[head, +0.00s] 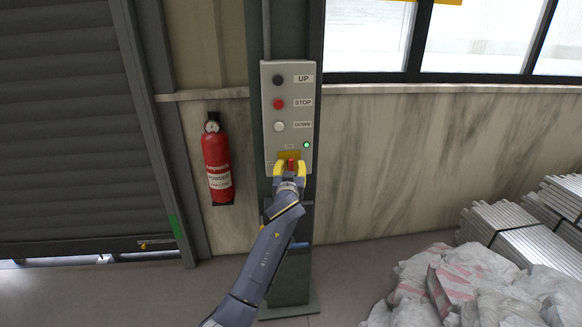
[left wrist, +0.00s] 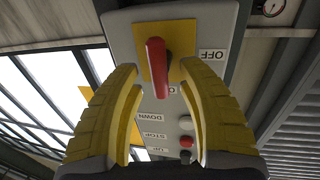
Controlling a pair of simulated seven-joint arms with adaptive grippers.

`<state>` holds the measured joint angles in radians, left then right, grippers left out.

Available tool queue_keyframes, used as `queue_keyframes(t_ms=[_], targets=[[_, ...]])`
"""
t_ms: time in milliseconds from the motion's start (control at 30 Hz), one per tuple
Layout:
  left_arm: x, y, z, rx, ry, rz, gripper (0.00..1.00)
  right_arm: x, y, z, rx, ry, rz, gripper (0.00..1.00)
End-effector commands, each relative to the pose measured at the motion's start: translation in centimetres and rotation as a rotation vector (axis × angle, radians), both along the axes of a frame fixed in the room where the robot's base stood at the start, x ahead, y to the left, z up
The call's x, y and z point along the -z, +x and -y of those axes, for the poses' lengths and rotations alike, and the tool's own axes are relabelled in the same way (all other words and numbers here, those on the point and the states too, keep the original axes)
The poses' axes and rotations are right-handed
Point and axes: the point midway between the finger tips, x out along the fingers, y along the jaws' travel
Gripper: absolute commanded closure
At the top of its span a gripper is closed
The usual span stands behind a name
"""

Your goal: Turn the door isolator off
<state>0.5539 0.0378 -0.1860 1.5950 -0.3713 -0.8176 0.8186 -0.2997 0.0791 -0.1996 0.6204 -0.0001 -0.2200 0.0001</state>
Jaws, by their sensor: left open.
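The door isolator is a red handle (head: 291,163) on a yellow plate (head: 284,155), low on a grey control box (head: 268,100). In the left wrist view the red handle (left wrist: 157,68) stands between the two yellow fingers, on its yellow plate (left wrist: 183,42). An OFF label (left wrist: 211,55) is to the right of the plate there. My left gripper (head: 290,168) is open around the handle, with a gap to each finger in the left wrist view (left wrist: 160,80). The fingers partly hide the plate in the head view. My right gripper is not in view.
Above the isolator are UP (head: 279,79), STOP (head: 278,104) and DOWN (head: 279,126) buttons and a lit green lamp (head: 306,145). A red fire extinguisher (head: 217,165) hangs left of the post. White sacks (head: 470,290) and metal bars (head: 515,235) lie right.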

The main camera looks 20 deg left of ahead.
Motion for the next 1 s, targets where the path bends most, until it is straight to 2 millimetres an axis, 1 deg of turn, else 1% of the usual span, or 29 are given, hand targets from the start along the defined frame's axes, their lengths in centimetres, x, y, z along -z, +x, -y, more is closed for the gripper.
queue_keyframes(t_ms=[100, 200, 600, 933, 1000], targets=[[-0.02, 0.76, -0.17, 0.000, 0.000, 0.000, 0.60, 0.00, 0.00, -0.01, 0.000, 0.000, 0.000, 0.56], [-0.04, 1.12, -0.23, 0.001, 0.000, 0.000, 0.60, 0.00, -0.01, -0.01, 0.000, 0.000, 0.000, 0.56], [0.01, 1.30, -0.28, 0.001, -0.001, 0.000, 0.60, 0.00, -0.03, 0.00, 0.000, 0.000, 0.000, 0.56], [0.01, 1.29, -0.27, 0.001, -0.001, 0.000, 0.98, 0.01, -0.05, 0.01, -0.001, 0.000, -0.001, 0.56], [0.01, 1.29, -0.25, 0.001, -0.001, 0.000, 1.00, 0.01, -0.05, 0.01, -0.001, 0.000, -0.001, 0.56]])
